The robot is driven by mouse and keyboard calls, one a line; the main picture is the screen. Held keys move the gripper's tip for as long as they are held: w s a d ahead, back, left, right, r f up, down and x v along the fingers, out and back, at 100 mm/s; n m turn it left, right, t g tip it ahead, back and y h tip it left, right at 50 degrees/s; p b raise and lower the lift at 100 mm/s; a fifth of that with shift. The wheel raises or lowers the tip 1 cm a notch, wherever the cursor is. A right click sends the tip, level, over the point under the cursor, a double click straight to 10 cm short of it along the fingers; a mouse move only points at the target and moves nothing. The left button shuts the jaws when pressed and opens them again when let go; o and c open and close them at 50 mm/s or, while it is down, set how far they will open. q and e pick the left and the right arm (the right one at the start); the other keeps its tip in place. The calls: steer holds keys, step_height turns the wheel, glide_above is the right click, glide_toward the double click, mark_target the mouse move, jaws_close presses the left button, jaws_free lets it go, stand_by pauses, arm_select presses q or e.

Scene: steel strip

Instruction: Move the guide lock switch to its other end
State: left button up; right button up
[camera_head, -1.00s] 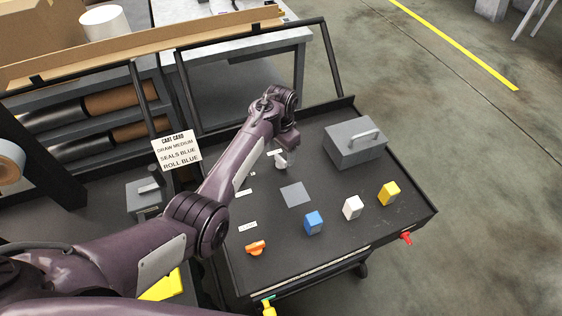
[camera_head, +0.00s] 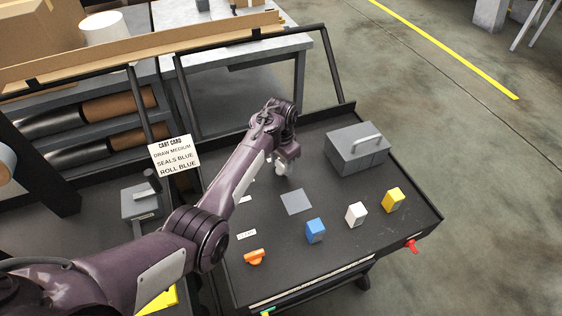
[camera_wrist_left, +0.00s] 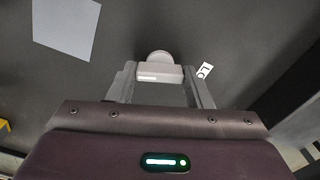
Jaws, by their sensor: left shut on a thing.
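The guide lock switch appears to be the pale grey knob (camera_wrist_left: 158,70) on the dark cart top, beside a small white label reading "LO". The label is partly cut off by my finger. My left gripper (camera_wrist_left: 160,80) has one finger on each side of the knob and is shut on it. In the head view my left gripper (camera_head: 283,168) is low over the cart top, behind the grey square, and my arm hides part of the area. The knob's slot and its ends cannot be made out. My right gripper is not in view.
A grey square (camera_head: 298,201) lies in front of the gripper. Blue (camera_head: 315,230), white (camera_head: 356,214) and yellow (camera_head: 393,200) blocks stand to the right. A grey box with a handle (camera_head: 357,150) is at the back right. An orange knob (camera_head: 255,256) sits at the front left.

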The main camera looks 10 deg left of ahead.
arm_select(q)
steer(key=shift+r+n+p, duration=0.1)
steer(key=shift+n+p, duration=0.8)
steer(key=shift+n, duration=0.3)
steer(key=n+p, duration=0.1)
steer(key=n, duration=0.2)
steer(key=shift+n+p, duration=0.3)
steer(key=shift+p, duration=0.05)
steer(key=n+p, duration=0.1)
steer(key=n, duration=0.2)
steer(key=shift+n, duration=0.3)
steer(key=n, duration=0.4)
steer(key=shift+n, duration=0.3)
steer(key=o, duration=1)
